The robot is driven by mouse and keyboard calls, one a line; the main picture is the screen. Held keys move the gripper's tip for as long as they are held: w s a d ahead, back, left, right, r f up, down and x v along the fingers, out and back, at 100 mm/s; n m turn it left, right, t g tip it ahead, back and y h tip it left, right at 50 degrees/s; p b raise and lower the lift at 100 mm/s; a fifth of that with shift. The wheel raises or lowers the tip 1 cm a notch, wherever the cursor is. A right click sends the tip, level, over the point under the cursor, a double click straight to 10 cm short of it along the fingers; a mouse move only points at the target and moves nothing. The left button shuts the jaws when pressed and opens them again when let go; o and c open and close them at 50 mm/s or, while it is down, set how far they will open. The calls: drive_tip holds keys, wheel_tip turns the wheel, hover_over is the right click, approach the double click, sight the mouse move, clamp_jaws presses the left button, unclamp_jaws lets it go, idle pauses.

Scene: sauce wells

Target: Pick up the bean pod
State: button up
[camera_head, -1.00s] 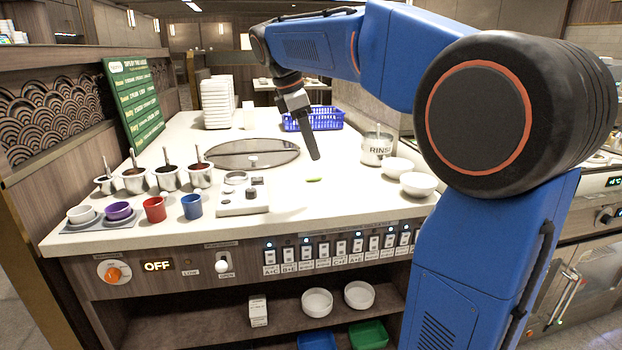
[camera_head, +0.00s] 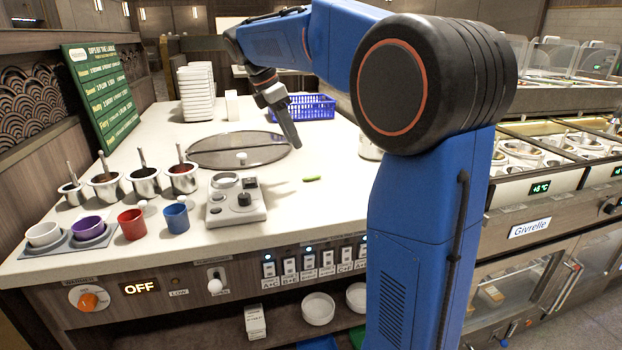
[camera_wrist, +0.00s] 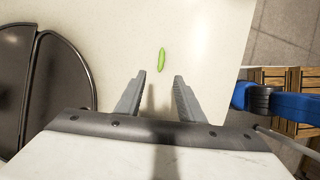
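The bean pod (camera_head: 312,179) is a small bright green pod lying flat on the pale counter, right of the round dark lid. In the wrist view the bean pod (camera_wrist: 161,59) lies beyond the fingertips, roughly between their lines and apart from them. My gripper (camera_head: 297,146) hangs above the counter, up and left of the pod in the head view. In the wrist view my gripper (camera_wrist: 158,76) has its two fingers spread, with nothing between them.
The round dark lid (camera_head: 215,150) is set in the counter at the left. A grey control box (camera_head: 237,208), sauce pots (camera_head: 145,182) and cups (camera_head: 131,223) stand nearer the front. A blue basket (camera_head: 312,108) and stacked white trays (camera_head: 196,95) are behind. Counter around the pod is clear.

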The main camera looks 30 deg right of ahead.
sight(311, 176)
drive_tip(key=x, duration=1.2)
drive_tip(key=shift+s+f, duration=0.1)
drive_tip(key=shift+s, duration=0.05)
clamp_jaws()
